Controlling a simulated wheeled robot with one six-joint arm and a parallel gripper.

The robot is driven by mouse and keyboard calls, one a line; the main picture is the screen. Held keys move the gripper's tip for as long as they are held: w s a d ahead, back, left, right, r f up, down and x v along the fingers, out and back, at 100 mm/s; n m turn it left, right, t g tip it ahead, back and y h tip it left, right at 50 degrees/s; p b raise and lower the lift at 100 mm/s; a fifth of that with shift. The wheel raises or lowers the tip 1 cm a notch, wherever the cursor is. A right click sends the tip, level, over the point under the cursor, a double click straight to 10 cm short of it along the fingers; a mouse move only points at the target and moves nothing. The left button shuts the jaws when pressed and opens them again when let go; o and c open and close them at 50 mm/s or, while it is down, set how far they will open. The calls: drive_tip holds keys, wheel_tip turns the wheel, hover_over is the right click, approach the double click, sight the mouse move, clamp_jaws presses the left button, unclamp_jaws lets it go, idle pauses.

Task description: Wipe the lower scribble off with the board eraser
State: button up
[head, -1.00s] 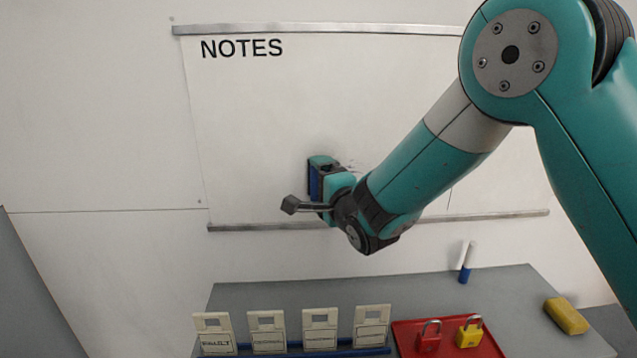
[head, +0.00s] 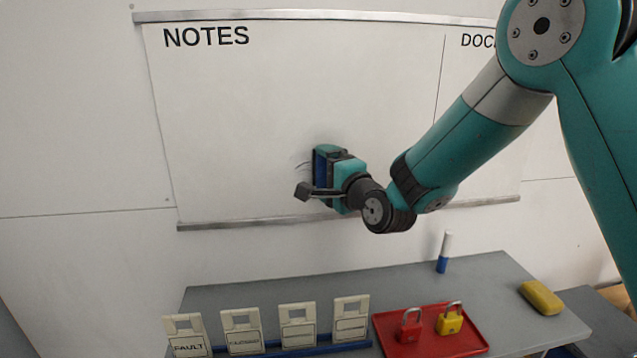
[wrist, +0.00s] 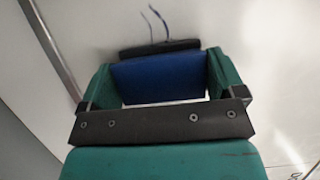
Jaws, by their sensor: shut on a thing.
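My gripper (head: 330,168) is shut on the blue board eraser (wrist: 160,78), which sits between its two teal fingers in the wrist view. The eraser's dark pad (wrist: 160,48) faces the whiteboard (head: 235,120). It is at or very close to the board surface; I cannot tell whether it touches. A few thin dark strokes of a scribble (head: 302,165) show just left of the gripper in the head view. In the wrist view, blue strokes (wrist: 152,22) show just beyond the pad. Any marks behind the eraser and gripper are hidden.
Below the board, a grey table (head: 250,297) holds white tags (head: 297,326) in a blue rack, a red tray (head: 450,346) with red and yellow padlocks, a marker (head: 444,252) and a yellow block (head: 541,297). The board's bottom ledge (head: 250,223) runs below the gripper.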

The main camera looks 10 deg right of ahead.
drive_tip(key=d+b, duration=0.3)
drive_tip(key=b, duration=0.1)
drive_tip(key=shift+d, duration=0.4)
drive_tip(key=shift+r, duration=0.1)
drive_tip(key=shift+a, duration=0.1)
